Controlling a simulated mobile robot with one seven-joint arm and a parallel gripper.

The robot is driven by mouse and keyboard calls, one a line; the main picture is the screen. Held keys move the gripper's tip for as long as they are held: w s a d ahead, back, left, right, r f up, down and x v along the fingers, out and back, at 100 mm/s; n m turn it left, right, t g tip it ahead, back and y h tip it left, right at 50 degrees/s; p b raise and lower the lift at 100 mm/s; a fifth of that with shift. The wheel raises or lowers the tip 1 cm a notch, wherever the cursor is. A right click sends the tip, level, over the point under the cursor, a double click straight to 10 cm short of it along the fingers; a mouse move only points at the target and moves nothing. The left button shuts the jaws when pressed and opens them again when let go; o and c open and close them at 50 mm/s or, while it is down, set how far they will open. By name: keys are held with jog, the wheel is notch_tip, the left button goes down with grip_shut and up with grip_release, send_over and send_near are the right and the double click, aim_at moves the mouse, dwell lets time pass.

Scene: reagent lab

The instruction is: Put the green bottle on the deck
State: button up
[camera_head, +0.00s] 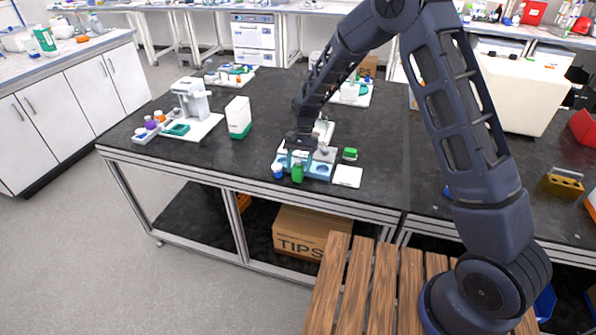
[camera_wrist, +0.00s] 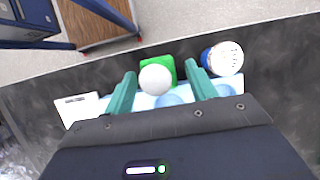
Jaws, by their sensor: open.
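The green bottle (camera_head: 298,173) with a pale round cap (camera_wrist: 155,79) stands at the front edge of the black bench. My gripper (camera_head: 298,156) is just above and behind it. In the wrist view my gripper (camera_wrist: 160,70) is open, with one teal finger on each side of the green bottle (camera_wrist: 164,63); whether they touch it I cannot tell. A light blue holder (camera_head: 318,168) with round blue spots lies beside the bottle, partly hidden by my gripper. I cannot tell for certain which surface is the deck.
A blue bottle (camera_head: 278,171) with a white cap stands close to the left. A white square plate (camera_head: 347,177) and a small green-topped item (camera_head: 350,153) are to the right. A white and green carton (camera_head: 238,117) and a white instrument (camera_head: 191,100) stand further left.

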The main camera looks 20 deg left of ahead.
jog(key=v, duration=0.9)
jog(key=shift+r, duration=0.15)
jog(key=w+d+r+t+y, duration=0.1)
jog(key=d+r+t, duration=0.1)
jog(key=d+r, duration=1)
jog(key=d+r+t+y, duration=0.15)
jog(key=d+r, duration=0.65)
jog(key=d, duration=0.8)
jog(key=s+d+r+t+h, duration=0.1)
jog(key=s+d+r+t, duration=0.1)
jog(key=s+d, duration=0.7)
jog(key=s+d+r+t+h, duration=0.1)
jog(key=s+d+r+t, duration=0.1)
jog(key=s+d, duration=0.7)
jog(key=d+t, duration=0.1)
jog(key=d, duration=0.5)
jog(key=shift+s+d+r+t, duration=0.25)
jog(key=shift+s+r+t, duration=0.1)
jog(key=shift+s, duration=0.05)
